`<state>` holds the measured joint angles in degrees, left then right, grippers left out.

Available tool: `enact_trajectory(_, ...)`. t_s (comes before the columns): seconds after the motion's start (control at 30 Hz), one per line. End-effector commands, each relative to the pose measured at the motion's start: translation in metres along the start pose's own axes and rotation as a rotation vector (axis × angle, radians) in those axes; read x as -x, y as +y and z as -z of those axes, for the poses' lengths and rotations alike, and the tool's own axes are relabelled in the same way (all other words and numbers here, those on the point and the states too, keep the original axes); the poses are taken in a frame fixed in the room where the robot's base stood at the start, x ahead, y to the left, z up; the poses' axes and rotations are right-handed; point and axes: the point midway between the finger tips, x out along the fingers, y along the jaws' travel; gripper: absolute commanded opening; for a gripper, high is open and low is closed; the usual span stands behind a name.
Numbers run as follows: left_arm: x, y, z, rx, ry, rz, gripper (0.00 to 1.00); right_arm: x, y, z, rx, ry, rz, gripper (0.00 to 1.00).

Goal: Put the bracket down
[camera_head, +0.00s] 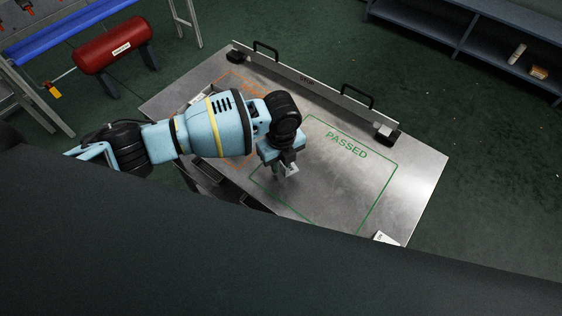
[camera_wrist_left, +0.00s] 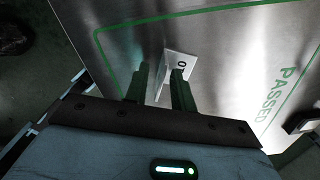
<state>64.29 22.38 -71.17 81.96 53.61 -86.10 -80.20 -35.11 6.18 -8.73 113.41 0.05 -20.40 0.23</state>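The bracket is a small pale metal angle piece with a dark round mark. It shows in the left wrist view (camera_wrist_left: 181,64) between and just beyond the fingers of my left gripper (camera_wrist_left: 160,78). One plate of it stands up between the two fingers. The fingers are apart, with a narrow gap visible beside the left finger, so the gripper looks open around the bracket. In the head view my left gripper (camera_head: 286,168) is low over the left part of the green "PASSED" outline (camera_head: 346,146). The bracket's contact with the table is hidden. My right gripper is out of view.
The steel table (camera_head: 420,178) has a raised back rail (camera_head: 315,84) with two black handles. An orange outline lies partly under my arm. A small white card (camera_head: 386,238) lies at the front right. The right part of the green outline is clear.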

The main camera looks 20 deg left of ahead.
Motion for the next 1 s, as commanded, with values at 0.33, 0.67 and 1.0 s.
enact_trajectory(0.33, 0.066, -0.001, -0.002, 0.0, -0.005, 0.007, 0.25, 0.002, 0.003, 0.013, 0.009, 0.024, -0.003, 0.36)
enact_trajectory(0.67, 0.113, -0.001, -0.001, 0.001, -0.002, 0.004, 0.25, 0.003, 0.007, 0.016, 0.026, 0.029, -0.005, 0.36)
enact_trajectory(1.0, 0.12, 0.0, 0.0, 0.001, 0.0, 0.001, 0.25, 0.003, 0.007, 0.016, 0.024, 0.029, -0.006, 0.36)
